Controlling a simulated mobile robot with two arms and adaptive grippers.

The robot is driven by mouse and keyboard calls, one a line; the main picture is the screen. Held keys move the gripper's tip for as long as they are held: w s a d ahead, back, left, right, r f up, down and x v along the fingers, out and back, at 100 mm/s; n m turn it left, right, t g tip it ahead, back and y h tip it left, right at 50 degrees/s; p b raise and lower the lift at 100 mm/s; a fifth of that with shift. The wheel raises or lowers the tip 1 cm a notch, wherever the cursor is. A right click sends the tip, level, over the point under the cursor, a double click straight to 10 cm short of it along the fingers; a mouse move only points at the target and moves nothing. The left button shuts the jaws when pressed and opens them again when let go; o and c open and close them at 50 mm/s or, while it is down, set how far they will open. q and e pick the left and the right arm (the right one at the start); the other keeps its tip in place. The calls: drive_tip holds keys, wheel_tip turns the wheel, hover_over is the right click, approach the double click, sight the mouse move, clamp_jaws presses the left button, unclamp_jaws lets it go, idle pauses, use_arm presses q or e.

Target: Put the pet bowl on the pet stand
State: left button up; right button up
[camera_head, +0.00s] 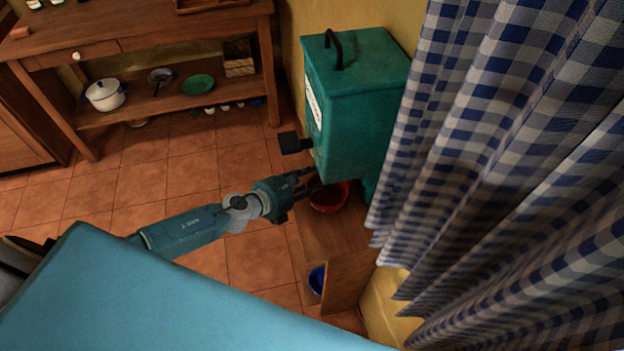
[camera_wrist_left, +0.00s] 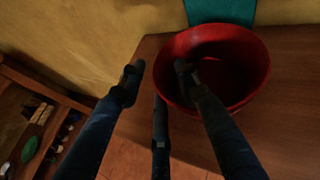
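A red bowl (camera_head: 328,200) sits upright on top of a low wooden stand (camera_head: 332,236), partly hidden under a teal box in the head view. In the left wrist view the red bowl (camera_wrist_left: 254,62) is at upper centre-right on the wood surface (camera_wrist_left: 285,130). My left gripper (camera_head: 308,183) is at the bowl's near-left side, fingers spread. In the left wrist view, the gripper (camera_wrist_left: 158,82) has one finger over the bowl's inside and others outside the rim; contact cannot be told. A blue bowl (camera_head: 317,280) shows low beside the stand's wooden panel. My right gripper is out of view.
The teal lidded box (camera_head: 352,95) stands above the red bowl against the yellow wall. A checked curtain (camera_head: 480,150) fills the right. A wooden table (camera_head: 140,30) with a lower shelf holds a white pot (camera_head: 105,96) and a green dish (camera_head: 198,84). Tiled floor lies open at left.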

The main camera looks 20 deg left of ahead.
use_arm(q)
drive_tip(key=b+v, duration=0.1)
drive_tip(key=v, duration=1.1)
drive_tip(key=shift+b, duration=0.4)
